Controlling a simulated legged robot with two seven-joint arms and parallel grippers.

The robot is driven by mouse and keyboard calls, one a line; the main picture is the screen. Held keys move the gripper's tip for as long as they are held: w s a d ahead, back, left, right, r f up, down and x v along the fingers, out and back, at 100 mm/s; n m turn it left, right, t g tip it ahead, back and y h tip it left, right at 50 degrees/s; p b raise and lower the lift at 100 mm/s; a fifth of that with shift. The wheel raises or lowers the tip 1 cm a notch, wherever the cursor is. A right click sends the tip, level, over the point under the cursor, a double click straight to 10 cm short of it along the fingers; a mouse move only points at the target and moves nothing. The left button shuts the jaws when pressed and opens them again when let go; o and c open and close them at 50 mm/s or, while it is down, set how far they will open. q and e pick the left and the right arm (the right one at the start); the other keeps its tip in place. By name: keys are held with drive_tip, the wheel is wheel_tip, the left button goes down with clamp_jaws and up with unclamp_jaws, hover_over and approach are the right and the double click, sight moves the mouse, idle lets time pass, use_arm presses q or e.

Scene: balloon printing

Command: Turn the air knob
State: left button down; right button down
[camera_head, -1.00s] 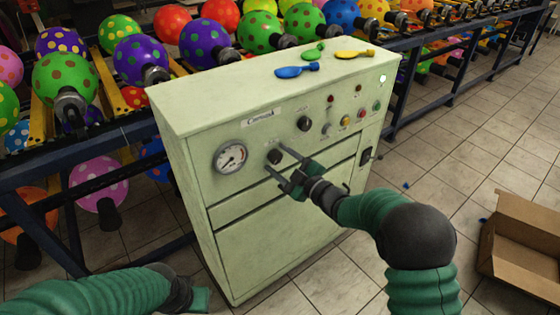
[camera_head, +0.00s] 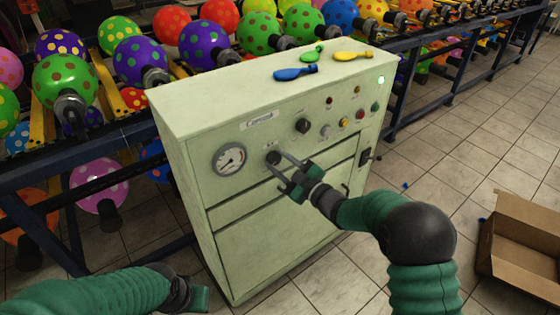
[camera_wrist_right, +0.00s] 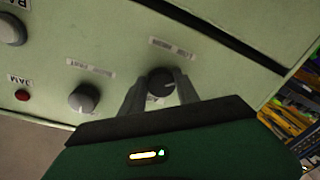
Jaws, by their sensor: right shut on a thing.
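A pale green machine (camera_head: 275,235) stands in the middle of the head view. A dark round knob (camera_head: 273,158) sits on its front panel, just right of the dial gauge; I take it as the air knob, though its label is too small to read. My right gripper (camera_head: 277,163) has its two fingers around this knob and is shut on it.
Another dark knob (camera_head: 303,126) and several coloured buttons are to the right on the panel. Blue (camera_head: 296,73), green and yellow deflated balloons lie on the machine's top. Racks of dotted balloons (camera_head: 205,45) run behind. An open cardboard box (camera_head: 525,240) stands at the right.

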drive_tip(key=m+p, duration=0.2)
drive_tip(key=m, duration=0.2)
drive_tip(key=shift+a+m, duration=0.1)
drive_tip(key=shift+m, duration=0.2)
drive_tip(key=m+p, duration=0.1)
drive_tip(key=m, duration=0.3)
drive_tip(key=shift+m+t+p, duration=0.35)
drive_tip(key=shift+m+t, duration=0.05)
drive_tip(key=m, duration=0.2)
drive_tip(key=m+p, duration=0.1)
drive_tip(key=m, duration=0.2)
drive_tip(key=shift+s+a+r+t+h+p, duration=0.1)
drive_tip(key=shift+t+h+p, duration=0.2)
drive_tip(key=shift+m+h+p, duration=0.3)
drive_tip(key=shift+m+p, duration=0.3)
drive_tip(key=shift+m, duration=1.8)
drive_tip(key=c, duration=1.2)
unclamp_jaws()
drive_tip(key=o, duration=0.3)
